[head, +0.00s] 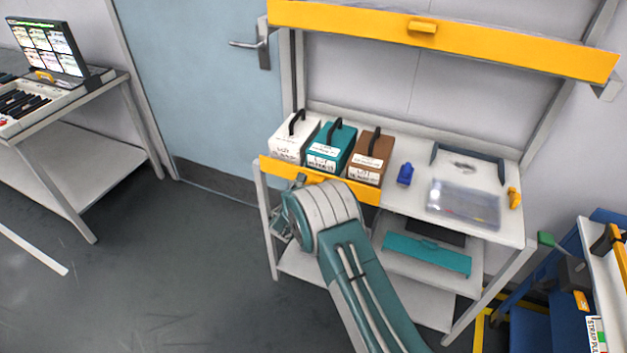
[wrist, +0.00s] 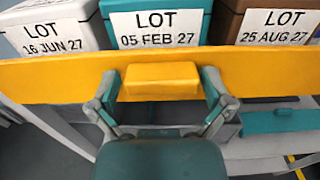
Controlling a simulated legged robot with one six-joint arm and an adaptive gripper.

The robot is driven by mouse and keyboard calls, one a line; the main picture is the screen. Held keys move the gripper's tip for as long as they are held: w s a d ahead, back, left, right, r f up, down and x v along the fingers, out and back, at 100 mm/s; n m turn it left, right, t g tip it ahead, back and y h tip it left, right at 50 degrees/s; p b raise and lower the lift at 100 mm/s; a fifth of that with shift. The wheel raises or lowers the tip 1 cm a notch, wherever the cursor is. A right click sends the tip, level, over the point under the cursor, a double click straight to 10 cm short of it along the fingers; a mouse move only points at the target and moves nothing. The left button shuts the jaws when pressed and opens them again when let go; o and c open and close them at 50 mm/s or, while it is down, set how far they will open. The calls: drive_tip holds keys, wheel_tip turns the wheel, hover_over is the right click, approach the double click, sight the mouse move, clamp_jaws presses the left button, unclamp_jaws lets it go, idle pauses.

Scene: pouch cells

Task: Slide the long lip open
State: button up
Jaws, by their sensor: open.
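A yellow lip (head: 368,193) runs along the front left of the shelf, before three boxes. In the wrist view this lip (wrist: 270,62) spans the picture, with a yellow block handle (wrist: 160,82) on its face. My gripper (wrist: 160,90) is open, one finger on each side of the block. Small gaps seem to show between fingers and block; contact I cannot tell. In the head view my gripper (head: 298,184) is at the lip, and my arm hides the block. A longer yellow bar (head: 340,17) with its own block handle (head: 422,27) crosses the rack's top.
White (head: 290,147), teal (head: 328,155) and brown (head: 366,166) lot boxes stand right behind the lip. A blue item (head: 405,173) and a clear tray (head: 463,203) lie to the right. A teal panel (head: 427,254) is lower down. Floor at left is clear.

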drive_tip(key=c, duration=1.1)
drive_tip(key=shift+o, duration=0.2)
wheel_tip(320, 180, down, 6)
drive_tip(key=shift+f, duration=0.2)
drive_tip(key=o, duration=1.1)
drive_tip(key=shift+c, duration=0.2)
drive_tip(key=shift+a, duration=0.1)
